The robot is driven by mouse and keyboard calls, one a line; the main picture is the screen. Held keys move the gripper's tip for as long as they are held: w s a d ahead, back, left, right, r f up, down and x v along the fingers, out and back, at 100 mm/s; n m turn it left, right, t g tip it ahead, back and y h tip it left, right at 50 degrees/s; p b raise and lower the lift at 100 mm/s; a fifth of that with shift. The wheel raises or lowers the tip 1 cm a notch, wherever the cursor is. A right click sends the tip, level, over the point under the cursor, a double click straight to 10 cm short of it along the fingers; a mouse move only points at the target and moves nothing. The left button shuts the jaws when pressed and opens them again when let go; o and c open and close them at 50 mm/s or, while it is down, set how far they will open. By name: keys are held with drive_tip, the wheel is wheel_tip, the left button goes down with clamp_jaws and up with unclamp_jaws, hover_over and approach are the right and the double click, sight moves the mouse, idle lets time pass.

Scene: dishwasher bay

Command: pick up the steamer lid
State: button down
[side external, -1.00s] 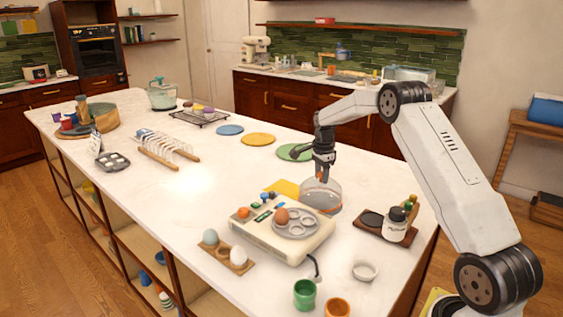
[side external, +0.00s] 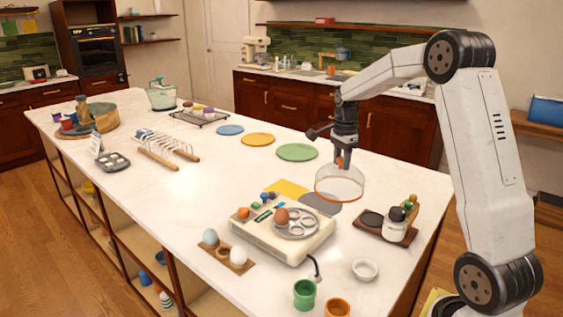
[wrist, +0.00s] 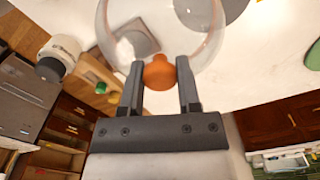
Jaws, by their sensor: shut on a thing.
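The steamer lid (side external: 340,186) is a clear dome with an orange rim and an orange-brown knob. It hangs above the counter, behind and right of the cream egg steamer (side external: 272,236). My gripper (side external: 340,162) is above the lid and shut on its knob. In the wrist view the knob (wrist: 159,74) sits between the two fingers of my gripper (wrist: 160,88), with the clear lid (wrist: 200,20) beyond. The steamer's grey tray holds one brown egg (side external: 282,216).
A grey disc (side external: 322,206) and a yellow sheet (side external: 286,189) lie behind the steamer. A tray with a white jar (side external: 396,228) stands to the right. An egg holder (side external: 222,252) is at front left. Green (side external: 304,293) and orange (side external: 338,308) cups stand in front.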

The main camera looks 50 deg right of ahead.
sight(349, 174)
drive_tip(key=shift+s+a+r, duration=0.3)
drive_tip(key=shift+s, duration=0.3)
drive_tip(key=shift+s+a+r, duration=0.3)
drive_tip(key=shift+s+r, duration=0.05)
drive_tip(key=shift+s, duration=0.3)
drive_tip(key=shift+s+a+r, duration=0.3)
drive_tip(key=shift+s, duration=0.3)
drive_tip(key=w+a+n, duration=0.5)
drive_tip(key=w+a, duration=0.3)
drive_tip(key=a, duration=0.4)
drive_tip(key=shift+w+a+n, duration=0.2)
drive_tip(key=shift+w+n, duration=0.05)
drive_tip(key=shift+n, duration=0.15)
drive_tip(key=shift+f, duration=0.15)
wheel_tip(349, 174, down, 6)
drive_tip(key=shift+f, duration=0.25)
idle(1.9)
